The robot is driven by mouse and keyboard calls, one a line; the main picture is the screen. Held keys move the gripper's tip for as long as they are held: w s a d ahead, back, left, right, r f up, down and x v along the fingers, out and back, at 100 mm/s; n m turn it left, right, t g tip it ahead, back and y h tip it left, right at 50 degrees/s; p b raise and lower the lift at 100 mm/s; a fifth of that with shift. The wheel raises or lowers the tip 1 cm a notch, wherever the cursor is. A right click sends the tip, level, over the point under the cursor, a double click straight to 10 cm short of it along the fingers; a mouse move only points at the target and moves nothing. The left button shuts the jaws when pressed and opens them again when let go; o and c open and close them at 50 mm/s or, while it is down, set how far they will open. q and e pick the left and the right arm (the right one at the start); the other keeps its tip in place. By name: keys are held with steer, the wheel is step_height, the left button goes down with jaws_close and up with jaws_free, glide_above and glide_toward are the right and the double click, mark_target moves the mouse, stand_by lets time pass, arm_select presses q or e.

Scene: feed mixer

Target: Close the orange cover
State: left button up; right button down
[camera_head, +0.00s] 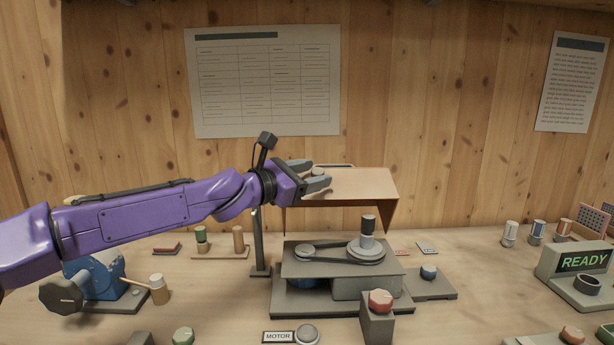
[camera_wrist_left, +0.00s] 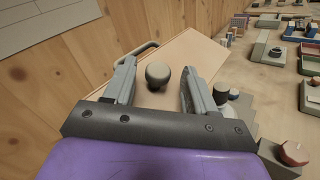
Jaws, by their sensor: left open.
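The orange cover (camera_head: 365,184) is a tan-orange hood, raised above the belt drive (camera_head: 340,258) and beside a dark post (camera_head: 260,245). In the left wrist view the cover (camera_wrist_left: 205,55) fills the space ahead of the fingers. A round dark knob (camera_wrist_left: 158,75) on it lies between the fingers. My left gripper (camera_head: 322,177) reaches over the cover's left part and is open. In the wrist view the left gripper (camera_wrist_left: 159,68) has a finger on each side of the knob, with gaps showing. My right gripper is out of view.
A red-topped block (camera_head: 380,305) stands before the drive, near a MOTOR label and button (camera_head: 307,335). A blue machine (camera_head: 95,275) is at left, a READY display (camera_head: 580,262) at right. The wooden wall is close behind the cover.

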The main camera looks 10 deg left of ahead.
arm_select(q)
steer(key=p+v, duration=0.1)
steer(key=v, duration=0.9)
steer(key=shift+s+p, duration=0.15)
steer(key=shift+p, duration=0.15)
